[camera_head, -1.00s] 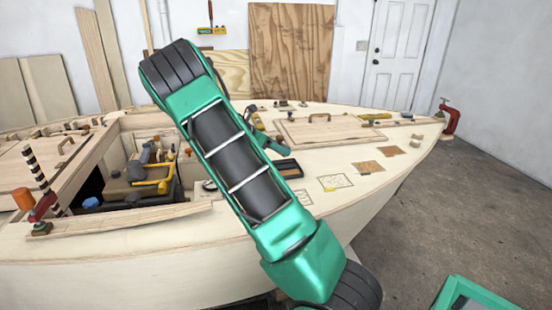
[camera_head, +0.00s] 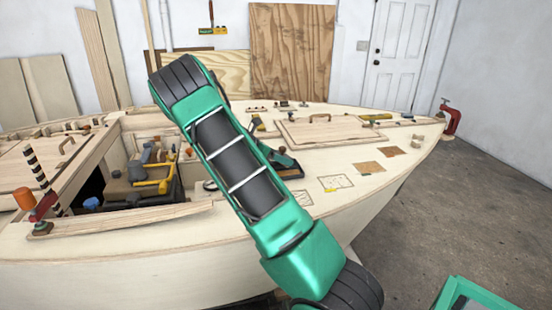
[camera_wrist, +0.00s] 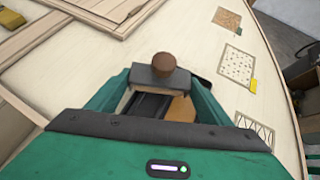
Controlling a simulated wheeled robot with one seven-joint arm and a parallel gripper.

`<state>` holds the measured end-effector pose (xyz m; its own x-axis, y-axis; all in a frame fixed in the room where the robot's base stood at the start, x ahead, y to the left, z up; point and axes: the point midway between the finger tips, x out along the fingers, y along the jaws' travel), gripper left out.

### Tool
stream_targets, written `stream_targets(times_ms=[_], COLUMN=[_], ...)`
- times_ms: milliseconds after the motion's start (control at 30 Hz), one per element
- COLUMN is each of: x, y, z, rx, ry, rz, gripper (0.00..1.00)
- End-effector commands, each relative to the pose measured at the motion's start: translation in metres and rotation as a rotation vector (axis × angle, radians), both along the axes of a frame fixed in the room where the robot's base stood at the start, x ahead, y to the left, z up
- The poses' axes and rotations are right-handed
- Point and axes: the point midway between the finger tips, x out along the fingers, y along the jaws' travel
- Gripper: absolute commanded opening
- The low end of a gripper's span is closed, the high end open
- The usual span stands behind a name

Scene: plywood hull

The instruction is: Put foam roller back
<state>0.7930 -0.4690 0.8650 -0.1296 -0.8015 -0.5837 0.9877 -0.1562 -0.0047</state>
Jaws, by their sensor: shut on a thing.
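My gripper (camera_head: 282,158) is low over a small dark tray (camera_head: 291,173) on the deck, partly behind my arm. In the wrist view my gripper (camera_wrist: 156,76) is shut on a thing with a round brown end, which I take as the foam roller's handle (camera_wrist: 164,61). The rest of the roller is hidden by the jaws. Dark shapes and a tan rounded patch show below the jaws, between the green gripper sides. I cannot tell whether the roller touches the tray.
A hatch panel with a handle (camera_head: 335,131) lies behind the tray. Patterned squares (camera_head: 335,183) lie to its right. An open cockpit (camera_head: 140,180) with tools is on the left. A red clamp (camera_head: 450,119) grips the far right hull tip.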

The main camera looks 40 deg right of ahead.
Motion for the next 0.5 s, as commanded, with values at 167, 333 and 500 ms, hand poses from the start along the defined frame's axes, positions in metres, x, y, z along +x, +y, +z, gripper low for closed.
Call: stream_targets(times_ms=[167, 333, 500], x=[-0.0001, -0.0001, -0.0002], y=[-0.0002, -0.0002, -0.0003], z=[-0.0023, -0.0020, 0.0000], rx=[0.000, 0.000, 0.000], ry=[0.000, 0.000, -0.001], rz=[0.000, 0.000, -0.001], gripper=[0.92, 0.92, 0.92])
